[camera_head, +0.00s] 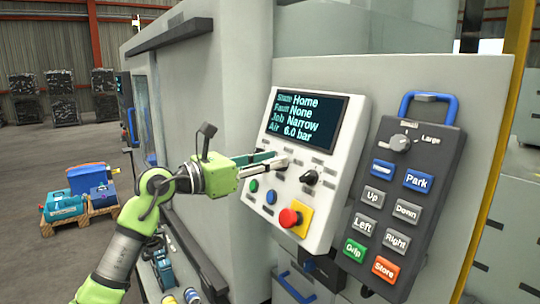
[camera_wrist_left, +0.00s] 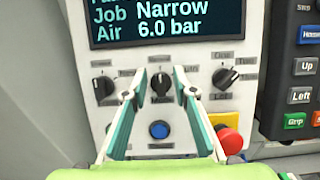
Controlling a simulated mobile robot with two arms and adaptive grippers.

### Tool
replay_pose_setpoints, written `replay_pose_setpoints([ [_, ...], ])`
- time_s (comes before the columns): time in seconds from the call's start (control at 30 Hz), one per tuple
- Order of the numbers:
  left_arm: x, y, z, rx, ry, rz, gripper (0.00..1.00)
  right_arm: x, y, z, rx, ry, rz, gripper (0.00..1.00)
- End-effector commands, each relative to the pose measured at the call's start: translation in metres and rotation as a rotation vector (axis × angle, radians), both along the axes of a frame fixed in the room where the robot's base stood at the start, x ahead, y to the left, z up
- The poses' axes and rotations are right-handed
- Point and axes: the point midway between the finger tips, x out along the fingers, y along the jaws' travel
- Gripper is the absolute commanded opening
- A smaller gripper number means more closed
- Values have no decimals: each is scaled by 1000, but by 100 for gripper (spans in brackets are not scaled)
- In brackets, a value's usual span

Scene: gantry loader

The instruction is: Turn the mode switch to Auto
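A white control panel (camera_head: 329,162) carries a row of black rotary switches. In the left wrist view they are a left knob (camera_wrist_left: 103,87), a middle knob (camera_wrist_left: 161,85) and a right knob (camera_wrist_left: 224,77). The gripper hides the left knob in the head view. My right gripper is not in view.
Below the knobs are a blue button (camera_wrist_left: 158,130) and a red emergency-stop button (camera_head: 290,217). A display (camera_head: 306,116) reads Home, None, Narrow, 6.0 bar. A grey pendant (camera_head: 410,190) with several buttons hangs right of the panel.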

Motion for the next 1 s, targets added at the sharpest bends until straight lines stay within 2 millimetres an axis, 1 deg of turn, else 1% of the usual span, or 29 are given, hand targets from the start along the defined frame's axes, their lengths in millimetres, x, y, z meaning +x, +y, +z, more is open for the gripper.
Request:
replay_pose_setpoints([
  [0.27, 1, -1, 0, 1, -1, 0, 26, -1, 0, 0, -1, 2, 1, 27],
  [0.37, 1, -1, 0, 0, 0, 0, 2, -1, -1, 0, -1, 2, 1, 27],
  [0.4, 1, -1, 0, 0, 0, 0, 0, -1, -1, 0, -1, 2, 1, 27],
  [0.6, 1, -1, -1, 1, -2, 0, 0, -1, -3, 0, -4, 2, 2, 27],
  [0.73, 1, -1, -1, 10, -14, -5, 0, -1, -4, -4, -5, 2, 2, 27],
  [0.87, 1, 0, -3, 33, -45, -19, 0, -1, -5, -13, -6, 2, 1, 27],
  [1.0, 1, 0, -5, 78, -108, -45, 0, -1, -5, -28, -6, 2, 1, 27],
])
